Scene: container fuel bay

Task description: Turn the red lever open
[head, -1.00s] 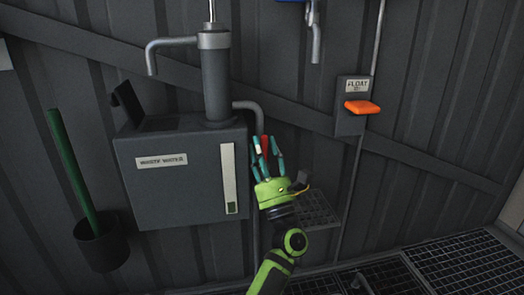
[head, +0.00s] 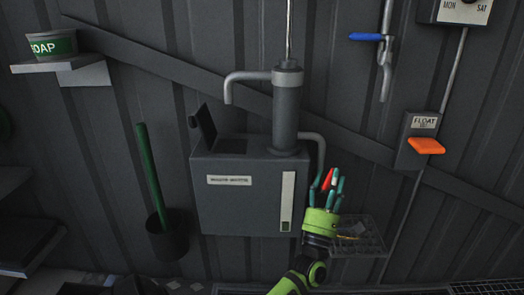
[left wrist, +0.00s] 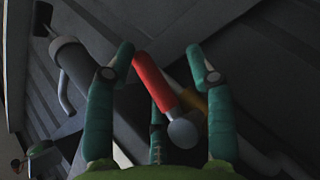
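The red lever (head: 329,179) shows between the teal fingers of my left gripper (head: 328,176) in the head view, just right of the grey waste oil box (head: 238,208). In the left wrist view the lever (left wrist: 154,80) is a red bar with a round grey end, lying tilted between the spread fingers of my left gripper (left wrist: 161,55). The left finger is close to the lever; I cannot tell whether they touch. The right finger stands apart from it. The gripper is open. My right gripper is not in view.
A grey pump cylinder (head: 286,118) with a spout stands on the box. A wire shelf (head: 362,238) is right of my gripper. An orange float switch (head: 426,146) and a blue-handled tap (head: 366,37) are on the wall. A green-handled tool (head: 150,172) stands at left.

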